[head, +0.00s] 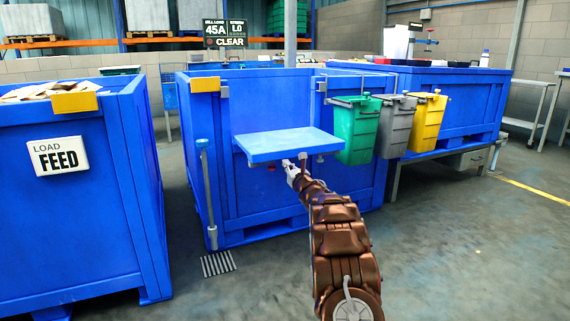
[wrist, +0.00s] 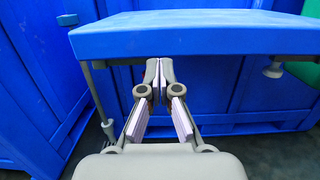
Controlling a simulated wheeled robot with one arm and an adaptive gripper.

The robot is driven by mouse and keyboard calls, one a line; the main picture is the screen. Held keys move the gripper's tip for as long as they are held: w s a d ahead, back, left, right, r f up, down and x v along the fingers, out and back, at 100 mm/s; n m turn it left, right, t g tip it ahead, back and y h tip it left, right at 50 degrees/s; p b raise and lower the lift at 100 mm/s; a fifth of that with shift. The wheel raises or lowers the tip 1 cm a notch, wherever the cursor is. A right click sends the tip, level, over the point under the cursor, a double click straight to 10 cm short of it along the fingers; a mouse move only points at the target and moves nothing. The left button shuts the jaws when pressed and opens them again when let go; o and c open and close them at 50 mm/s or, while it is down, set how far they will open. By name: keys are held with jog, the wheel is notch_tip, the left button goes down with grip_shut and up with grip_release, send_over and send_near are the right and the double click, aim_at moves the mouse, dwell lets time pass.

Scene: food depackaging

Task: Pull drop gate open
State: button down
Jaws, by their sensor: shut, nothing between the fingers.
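The drop gate (head: 288,145) is a light blue panel that stands out nearly level from the front of the middle blue crate (head: 262,195), below an opening in its wall. In the wrist view the gate (wrist: 190,38) spans the top of the picture, its front edge facing me. My gripper (head: 289,164) is just below the gate's front edge in the head view. In the wrist view my gripper (wrist: 158,62) is shut with its fingertips together and nothing between them. The tips reach close to the gate's lower edge; I cannot tell whether they touch it.
A blue crate with a LOAD FEED sign (head: 57,156) stands at left. Green (head: 355,130), grey (head: 397,126) and yellow (head: 426,122) bins hang at right. A grey post (head: 207,195) stands left of the gate. The floor at right is clear.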

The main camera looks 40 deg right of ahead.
jog(key=shift+r+p+v, duration=0.15)
jog(key=shift+p+v, duration=0.2)
jog(key=shift+v, duration=1)
jog(key=shift+r+p+v, duration=0.15)
jog(key=shift+p+v, duration=0.2)
jog(key=shift+v, duration=1.05)
